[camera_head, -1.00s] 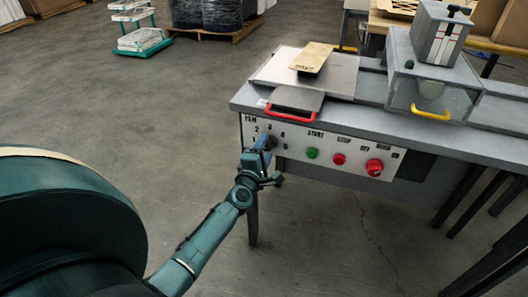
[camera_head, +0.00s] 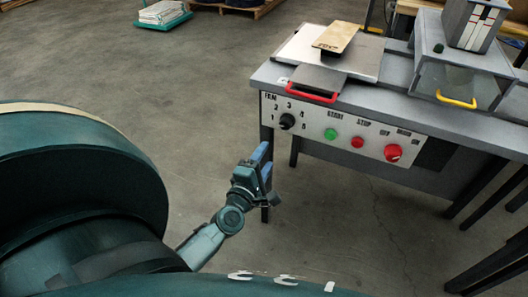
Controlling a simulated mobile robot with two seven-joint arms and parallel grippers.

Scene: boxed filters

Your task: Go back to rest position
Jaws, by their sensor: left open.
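My left gripper (camera_head: 262,165) is in the lower middle of the head view, left of and below the control panel (camera_head: 340,131). It stands apart from the panel, in front of the machine table's front left leg. It is open, and nothing shows between its fingers. The panel has a black rotary knob (camera_head: 287,121), a green button (camera_head: 331,134) and two red buttons, the larger one (camera_head: 393,152) at the right. My right gripper is not in view.
The grey machine table (camera_head: 470,124) fills the upper right. On it are a red-handled plate (camera_head: 312,92), a tan box (camera_head: 335,37) and a guard with a yellow handle (camera_head: 456,101). A white stack (camera_head: 163,13) stands far back. The floor at left is clear.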

